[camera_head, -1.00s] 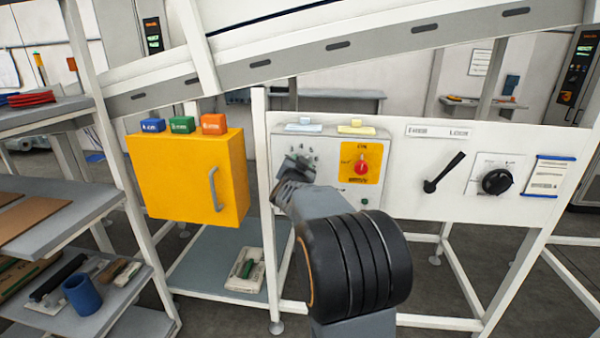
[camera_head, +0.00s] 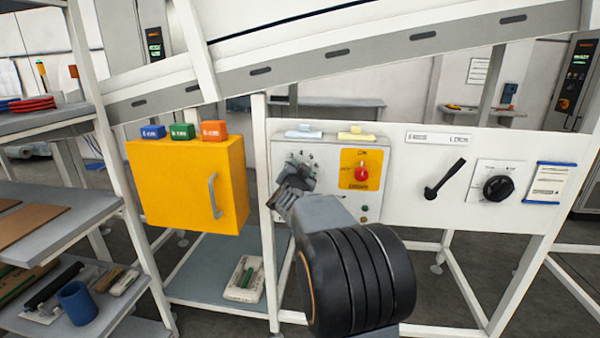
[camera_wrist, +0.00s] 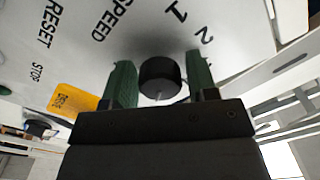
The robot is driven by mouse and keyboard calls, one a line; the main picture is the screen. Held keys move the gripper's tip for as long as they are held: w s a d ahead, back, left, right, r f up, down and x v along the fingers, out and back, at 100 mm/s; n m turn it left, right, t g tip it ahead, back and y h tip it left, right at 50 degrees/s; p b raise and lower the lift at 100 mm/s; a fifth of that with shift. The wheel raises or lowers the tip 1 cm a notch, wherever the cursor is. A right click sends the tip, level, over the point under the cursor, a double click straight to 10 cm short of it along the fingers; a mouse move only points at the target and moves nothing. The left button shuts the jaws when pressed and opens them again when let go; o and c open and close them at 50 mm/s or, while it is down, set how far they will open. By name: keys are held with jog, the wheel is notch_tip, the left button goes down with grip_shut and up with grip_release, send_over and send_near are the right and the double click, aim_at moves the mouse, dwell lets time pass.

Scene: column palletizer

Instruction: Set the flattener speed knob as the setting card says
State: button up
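The black speed knob (camera_wrist: 160,77) is on a pale panel marked SPEED, with 1 and 2 readable beside it. My gripper (camera_wrist: 161,82) has its two green fingers apart, one on each side of the knob, with a narrow gap at the right finger. Contact at the left finger is hard to tell. In the head view my gripper (camera_head: 292,182) covers the knob on the panel's left part, with some dial numbers showing above. A white card with blue edges (camera_head: 549,183) hangs at the panel's right end; its text is too small to read.
An orange plate with a red switch (camera_head: 361,172) sits right of the dial. A black lever (camera_head: 445,180) and another black dial knob (camera_head: 498,188) are farther right. A yellow cabinet (camera_head: 180,190) stands left. A sloping conveyor (camera_head: 300,65) crosses above.

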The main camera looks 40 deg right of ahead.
jog(key=shift+o, duration=0.9)
jog(key=v, duration=1.4)
jog(key=s+d+f+n+t+h+b, duration=0.1)
jog(key=s+d+f+n+t+b, duration=0.2)
jog(key=d+n, duration=0.45)
jog(key=w+r+n+t+y, duration=0.1)
jog(key=w+n, duration=0.2)
jog(key=w, duration=0.1)
jog(key=w+d+r+n+t+y+p, duration=0.1)
jog(key=w+n, duration=0.3)
jog(key=w+d+r+n+y+p, duration=0.1)
jog(key=w+n, duration=0.3)
jog(key=shift+w+n+t+y, duration=0.25)
jog(key=shift+w+t+y, duration=0.05)
jog(key=shift+w+t, duration=0.1)
jog(key=shift+c, duration=0.5)
